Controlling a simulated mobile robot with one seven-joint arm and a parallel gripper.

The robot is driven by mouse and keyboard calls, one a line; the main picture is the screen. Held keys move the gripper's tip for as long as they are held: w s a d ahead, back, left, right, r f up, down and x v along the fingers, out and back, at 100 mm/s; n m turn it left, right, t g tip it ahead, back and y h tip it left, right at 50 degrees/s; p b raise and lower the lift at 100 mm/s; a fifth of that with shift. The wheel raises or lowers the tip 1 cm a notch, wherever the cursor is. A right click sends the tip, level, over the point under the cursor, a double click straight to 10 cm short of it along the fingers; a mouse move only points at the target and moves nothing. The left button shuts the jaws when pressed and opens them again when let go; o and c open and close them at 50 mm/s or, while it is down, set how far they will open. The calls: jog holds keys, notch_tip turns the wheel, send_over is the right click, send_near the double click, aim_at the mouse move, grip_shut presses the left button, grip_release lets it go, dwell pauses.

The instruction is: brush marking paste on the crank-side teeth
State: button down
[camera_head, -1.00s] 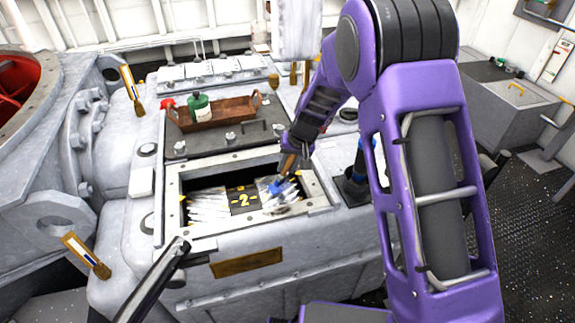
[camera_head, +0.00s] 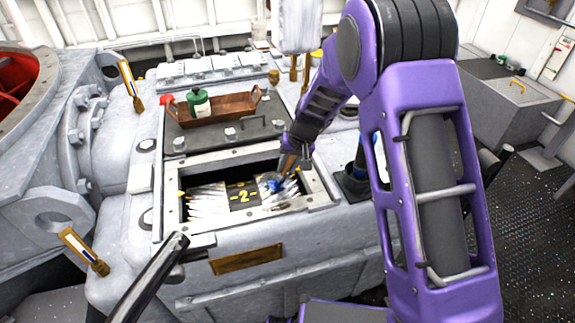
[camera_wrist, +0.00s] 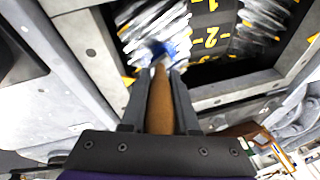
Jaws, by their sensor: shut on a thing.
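My gripper (camera_head: 291,160) is shut on the wooden handle of a brush (camera_wrist: 160,100). The brush points down into an open rectangular hatch (camera_head: 322,192) in the grey casing. Its head is at the right-hand teeth (camera_head: 285,198) in the head view, where blue (camera_head: 276,184) shows. In the wrist view these teeth (camera_wrist: 150,22) are on the left, and the blue (camera_wrist: 164,48) is at the brush tip, seemingly against them. The left-hand teeth (camera_head: 208,202) look bare metal. Between them is a dark band (camera_head: 243,194) with yellow numbers, 2 in the middle.
A brown tray (camera_head: 228,110) with a green-capped bottle (camera_head: 199,103) stands behind the hatch. A black bar (camera_head: 150,280) rises at the front left.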

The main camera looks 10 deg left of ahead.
dwell(1.5)
jog(key=shift+r+p, duration=1.85)
jog(key=shift+r, duration=1.2)
jog(key=shift+r, duration=0.1)
